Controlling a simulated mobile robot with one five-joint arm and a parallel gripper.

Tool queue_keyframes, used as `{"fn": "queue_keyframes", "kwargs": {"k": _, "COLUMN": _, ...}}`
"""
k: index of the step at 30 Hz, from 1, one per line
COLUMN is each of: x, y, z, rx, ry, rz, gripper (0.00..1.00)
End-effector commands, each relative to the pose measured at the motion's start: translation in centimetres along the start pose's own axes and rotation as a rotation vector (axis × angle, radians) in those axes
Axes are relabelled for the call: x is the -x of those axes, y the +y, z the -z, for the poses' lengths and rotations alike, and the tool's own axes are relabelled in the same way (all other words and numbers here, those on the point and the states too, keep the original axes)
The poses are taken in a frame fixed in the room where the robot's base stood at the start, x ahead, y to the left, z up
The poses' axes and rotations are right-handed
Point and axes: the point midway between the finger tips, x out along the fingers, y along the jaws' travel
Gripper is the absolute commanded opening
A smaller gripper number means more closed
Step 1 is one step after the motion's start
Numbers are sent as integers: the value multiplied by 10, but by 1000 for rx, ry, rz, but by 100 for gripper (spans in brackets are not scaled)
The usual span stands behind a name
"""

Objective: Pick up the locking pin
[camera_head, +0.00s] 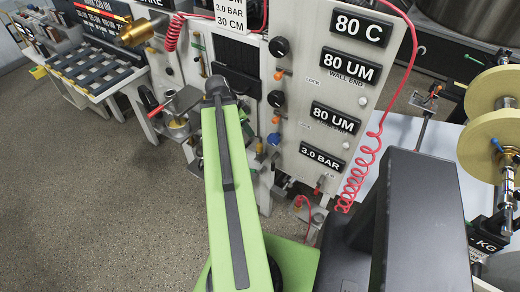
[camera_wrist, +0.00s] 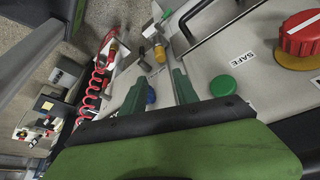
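I cannot tell for sure which part is the locking pin. In the wrist view my gripper (camera_wrist: 160,74) has its two dark green fingers apart, with a clear gap and nothing held between them. A blue knob (camera_wrist: 151,95) shows in the gap, beyond the fingers. A small brass-coloured fitting (camera_wrist: 160,53) and a grey peg (camera_wrist: 143,66) show just past the fingertips. In the head view my green arm hides my gripper.
A grey panel (camera_head: 322,100) with labels and knobs stands in front of my arm. A red coiled cord (camera_head: 360,172) hangs on its right side. Yellow reels (camera_head: 488,140) stand far right. In the wrist view a red knob (camera_wrist: 302,34) and green button (camera_wrist: 223,86) are at right. Floor (camera_head: 85,215) is clear at left.

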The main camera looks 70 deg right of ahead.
Motion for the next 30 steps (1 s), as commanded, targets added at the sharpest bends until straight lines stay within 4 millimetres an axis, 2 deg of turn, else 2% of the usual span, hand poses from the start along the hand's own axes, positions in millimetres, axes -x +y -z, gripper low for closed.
{"fn": "queue_keyframes", "kwargs": {"k": 1, "x": -14, "y": 0, "z": -3, "rx": 0, "ry": 0, "rz": 0, "gripper": 36}}
{"fn": "queue_keyframes", "kwargs": {"k": 13, "x": -104, "y": -1, "z": -5, "rx": 0, "ry": -1, "rz": 0, "gripper": 36}}
{"fn": "queue_keyframes", "kwargs": {"k": 16, "x": -116, "y": -1, "z": -4, "rx": 2, "ry": -2, "rz": 0, "gripper": 36}}
{"fn": "queue_keyframes", "kwargs": {"k": 23, "x": -119, "y": 0, "z": -2, "rx": 2, "ry": -1, "rz": 0, "gripper": 36}}
{"fn": "queue_keyframes", "kwargs": {"k": 30, "x": -159, "y": -1, "z": -5, "rx": 1, "ry": -1, "rz": 0, "gripper": 36}}
